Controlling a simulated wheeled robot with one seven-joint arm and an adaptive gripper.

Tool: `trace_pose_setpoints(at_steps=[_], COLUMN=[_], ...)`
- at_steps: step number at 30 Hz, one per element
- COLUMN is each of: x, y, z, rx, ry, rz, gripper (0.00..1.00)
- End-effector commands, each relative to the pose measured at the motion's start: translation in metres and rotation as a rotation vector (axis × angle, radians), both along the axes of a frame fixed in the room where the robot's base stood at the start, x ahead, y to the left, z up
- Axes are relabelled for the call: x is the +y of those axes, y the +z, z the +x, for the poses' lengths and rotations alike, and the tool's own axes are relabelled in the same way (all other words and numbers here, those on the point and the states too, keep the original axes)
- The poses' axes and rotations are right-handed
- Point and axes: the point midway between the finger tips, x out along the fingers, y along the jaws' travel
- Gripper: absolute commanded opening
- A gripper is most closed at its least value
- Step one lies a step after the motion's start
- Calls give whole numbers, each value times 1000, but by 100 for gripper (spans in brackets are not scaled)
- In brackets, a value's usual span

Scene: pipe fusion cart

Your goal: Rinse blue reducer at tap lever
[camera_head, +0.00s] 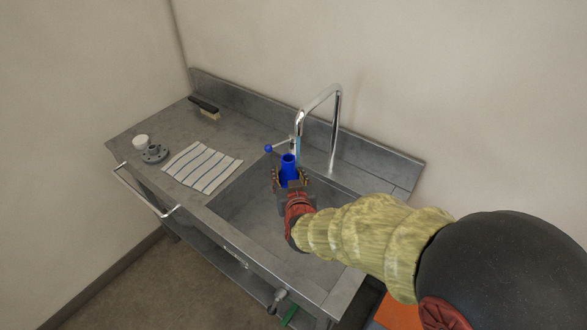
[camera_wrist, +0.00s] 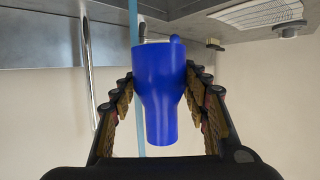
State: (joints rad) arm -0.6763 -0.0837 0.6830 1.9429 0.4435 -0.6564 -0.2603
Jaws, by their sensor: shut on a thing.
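The blue reducer (camera_head: 289,168) is held upright in my gripper (camera_head: 291,180), above the sink basin and close to the tap. In the wrist view the blue reducer (camera_wrist: 160,90) sits between the two fingers of my gripper (camera_wrist: 161,85). The chrome tap (camera_head: 337,115) arches over the basin from the back. Its lever (camera_head: 281,146) ends in a blue ball to the left. A pale blue water stream (camera_wrist: 134,30) runs in the wrist view and is partly hidden behind the reducer. I cannot tell whether it touches the reducer.
A striped cloth (camera_head: 202,166), a grey flange (camera_head: 154,153), a white cup-like piece (camera_head: 141,141) and a brush (camera_head: 204,107) lie on the left counter (camera_head: 185,125). The basin (camera_head: 250,205) has free room left of my gripper.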

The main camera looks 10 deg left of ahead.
Motion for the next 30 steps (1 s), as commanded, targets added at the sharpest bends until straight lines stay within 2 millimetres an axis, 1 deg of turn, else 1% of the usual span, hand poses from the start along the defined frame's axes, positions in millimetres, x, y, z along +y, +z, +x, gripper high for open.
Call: trace_pose_setpoints(at_steps=[21, 30], x=[40, 44], y=[1, 0], z=[-34, -38], rx=[-1, 0], ry=[1, -1], rz=[0, 0], gripper=[19, 19])
